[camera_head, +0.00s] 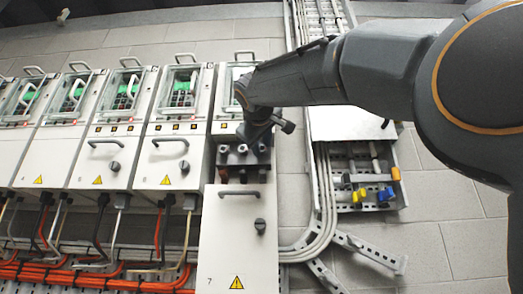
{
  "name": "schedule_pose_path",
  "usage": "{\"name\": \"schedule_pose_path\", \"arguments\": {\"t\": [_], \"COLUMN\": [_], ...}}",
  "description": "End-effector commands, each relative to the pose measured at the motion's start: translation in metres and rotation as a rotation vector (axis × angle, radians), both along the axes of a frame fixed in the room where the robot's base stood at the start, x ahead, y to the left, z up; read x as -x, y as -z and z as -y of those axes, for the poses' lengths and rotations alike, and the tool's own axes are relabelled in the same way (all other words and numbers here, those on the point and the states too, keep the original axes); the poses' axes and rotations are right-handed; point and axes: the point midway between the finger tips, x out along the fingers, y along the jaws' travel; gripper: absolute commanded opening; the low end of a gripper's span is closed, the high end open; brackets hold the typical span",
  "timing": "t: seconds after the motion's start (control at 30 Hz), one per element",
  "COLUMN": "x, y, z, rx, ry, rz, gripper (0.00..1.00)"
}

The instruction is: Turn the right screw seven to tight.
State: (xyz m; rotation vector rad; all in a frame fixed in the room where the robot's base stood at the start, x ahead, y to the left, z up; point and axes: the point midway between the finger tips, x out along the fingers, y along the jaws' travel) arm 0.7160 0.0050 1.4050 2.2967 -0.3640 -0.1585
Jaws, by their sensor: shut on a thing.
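Drive seven stands at the right end of the row. Its lower front cover (226,250), marked 7, hangs below a dark opening with a row of terminals (240,168). Dark screw heads (223,150) show at the left of this row, with another (242,149) near the middle. My gripper (261,139) reaches in from the upper right and is at the right end of the row. It is shut on the right screw seven, which is mostly hidden behind the fingers. How far the screw is turned cannot be seen.
Other closed drives (172,155) stand to the left, with handles and knobs. At the right, an open grey tray (345,205) holds blue, yellow and orange handled things. Orange cables (90,275) run below. Grey conduits (325,200) pass close to the right of drive seven.

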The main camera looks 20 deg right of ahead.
Motion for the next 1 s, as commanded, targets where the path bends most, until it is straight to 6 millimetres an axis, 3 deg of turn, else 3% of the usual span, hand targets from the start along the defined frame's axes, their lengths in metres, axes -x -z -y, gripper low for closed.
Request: {"name": "schedule_pose_path", "arguments": {"t": [0.77, 0.8, 0.9, 1.0], "x": [-0.0001, -0.0001, -0.0001, 0.0], "y": [0.0003, 0.0003, 0.0002, 0.0001], "z": [-0.0003, -0.0003, -0.0002, -0.0001], "rx": [-0.105, -0.105, -0.105, -0.105], "ry": [-0.001, -0.001, -0.001, 0.0], "rz": [0.033, 0.033, 0.033, 0.034], "gripper": [0.05, 0.29, 0.42, 0.42]}}
